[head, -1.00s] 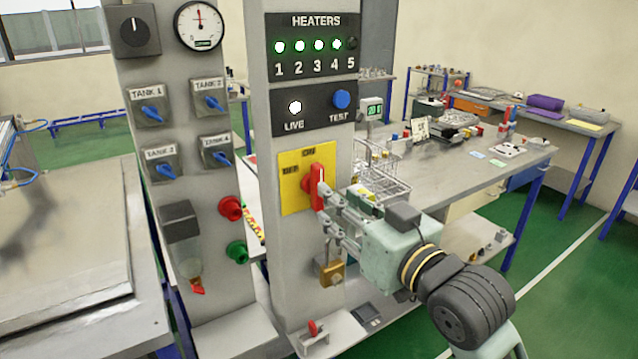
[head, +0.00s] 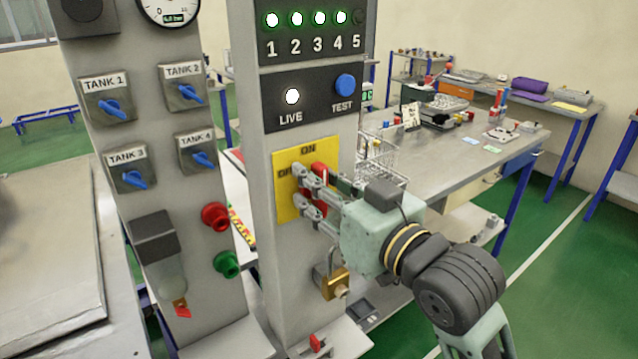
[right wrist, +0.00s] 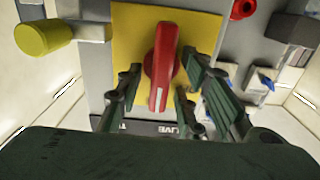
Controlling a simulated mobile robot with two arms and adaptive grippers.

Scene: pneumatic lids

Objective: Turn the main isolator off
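The main isolator is a red handle (head: 321,178) with a white stripe, on a yellow plate (head: 284,208) marked ON at the top and OFF at the left. The handle stands upright, its striped end toward ON. The right wrist view shows the handle (right wrist: 161,70) upside down. My right gripper (head: 304,186) is at the plate with its fingers on either side of the handle. In the right wrist view the gripper (right wrist: 162,85) is open, with a gap on each side of the handle. Fingers partly hide the handle in the head view. My left gripper is out of view.
Above the plate, the LIVE lamp (head: 292,96) is lit white beside the blue TEST button (head: 345,84). Heater lamps 1 to 3 and 4 glow green; 5 is dark. A brass padlock (head: 335,286) hangs below. Tank switches (head: 113,106) stand on the left post.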

